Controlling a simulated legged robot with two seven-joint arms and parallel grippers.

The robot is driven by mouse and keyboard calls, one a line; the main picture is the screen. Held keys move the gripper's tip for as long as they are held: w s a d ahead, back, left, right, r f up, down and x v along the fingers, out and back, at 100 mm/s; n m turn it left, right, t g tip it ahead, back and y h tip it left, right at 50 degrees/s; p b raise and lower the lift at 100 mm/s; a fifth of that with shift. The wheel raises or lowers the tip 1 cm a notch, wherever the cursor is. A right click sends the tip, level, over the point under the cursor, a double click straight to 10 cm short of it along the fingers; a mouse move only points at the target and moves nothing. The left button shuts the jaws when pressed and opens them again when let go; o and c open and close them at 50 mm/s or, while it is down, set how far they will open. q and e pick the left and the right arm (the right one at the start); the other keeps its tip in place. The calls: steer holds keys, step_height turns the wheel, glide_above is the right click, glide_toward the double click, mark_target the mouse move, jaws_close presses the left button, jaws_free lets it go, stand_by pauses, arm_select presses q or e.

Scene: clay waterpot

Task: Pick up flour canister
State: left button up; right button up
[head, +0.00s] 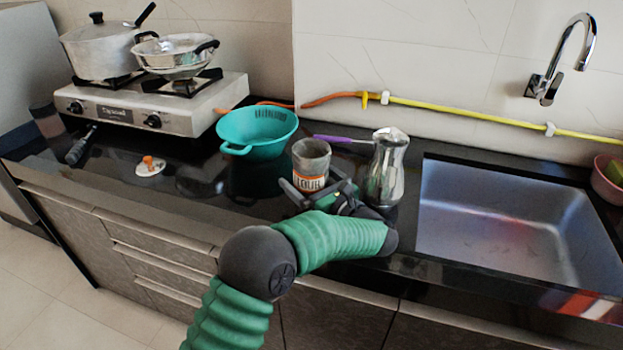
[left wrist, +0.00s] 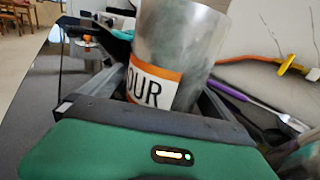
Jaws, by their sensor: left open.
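The flour canister (head: 312,158) is a grey cylinder with an orange-and-white FLOUR label, standing upright on the black counter (head: 215,188). My left gripper (head: 318,190) is open at the near side of the canister, low down at label height. In the left wrist view the canister (left wrist: 170,55) fills the space between the two spread fingers (left wrist: 165,92). Its lower part is hidden behind the gripper's palm, and its top is cut off. I cannot tell whether either finger touches it. My right gripper is not in view.
A metal pitcher (head: 386,165) stands close right of the canister, beside my gripper. A teal colander (head: 257,132) is at its left, and a purple-handled utensil (head: 340,139) lies behind. The sink (head: 510,215) is at the right, the stove (head: 170,112) at the left.

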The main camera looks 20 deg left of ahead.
mark_target(310, 164)
arm_select(q)
steer(key=shift+d+r, duration=0.1)
steer(key=shift+d, duration=0.3)
steer(key=c, duration=0.9)
steer(key=shift+a, duration=0.15)
steer(key=c, duration=1.2)
steer(key=shift+c, duration=0.2)
steer(key=shift+r, duration=0.45)
step_height(310, 164, up, 3)
steer(key=shift+r+p, duration=0.1)
steer(key=shift+p, duration=0.6)
steer(key=s+d, duration=0.1)
steer(key=s, duration=1.5)
steer(key=shift+d+r+p, duration=0.25)
steer(key=shift+r+p, duration=0.2)
